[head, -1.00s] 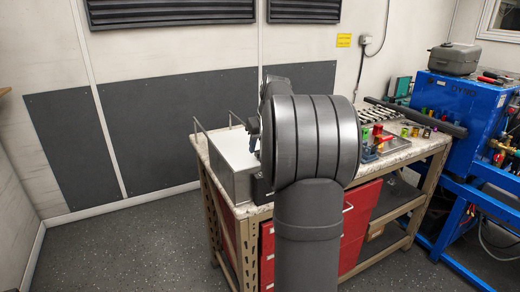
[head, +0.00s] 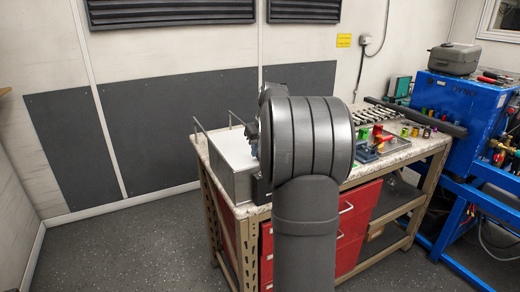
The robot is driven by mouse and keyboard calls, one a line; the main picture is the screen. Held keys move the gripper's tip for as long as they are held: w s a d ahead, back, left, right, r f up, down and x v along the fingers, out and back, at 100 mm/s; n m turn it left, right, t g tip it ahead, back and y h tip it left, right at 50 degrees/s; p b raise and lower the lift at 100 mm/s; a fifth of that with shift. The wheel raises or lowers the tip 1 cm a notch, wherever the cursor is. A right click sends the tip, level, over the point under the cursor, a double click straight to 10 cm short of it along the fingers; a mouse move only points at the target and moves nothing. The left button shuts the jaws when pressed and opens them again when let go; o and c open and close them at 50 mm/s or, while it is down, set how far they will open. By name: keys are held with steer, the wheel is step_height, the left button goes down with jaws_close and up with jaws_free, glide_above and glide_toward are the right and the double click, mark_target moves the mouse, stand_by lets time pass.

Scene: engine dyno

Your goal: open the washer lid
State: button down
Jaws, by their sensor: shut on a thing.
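The washer is a grey metal box (head: 234,184) on the left end of the workbench. Its pale flat lid (head: 230,150) lies level on top and looks closed. My gripper (head: 252,132) shows only as a small dark part at the lid's right side, mostly hidden behind my large grey arm link. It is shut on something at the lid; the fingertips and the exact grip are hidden. My arm also covers the right part of the washer.
The workbench (head: 432,145) has red drawers (head: 357,213) below. Coloured pieces (head: 378,133) and a row of metal parts (head: 372,112) lie to the right. A blue dyno unit (head: 458,103) stands at far right. Thin metal rails (head: 201,129) rise behind the washer. The left floor is clear.

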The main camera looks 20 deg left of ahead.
glide_toward(237, 138)
steer(key=x, duration=0.5)
steer(key=shift+d, duration=0.1)
stand_by(0.4)
steer(key=c, duration=1.2)
jaws_free()
steer(key=v, duration=1.2)
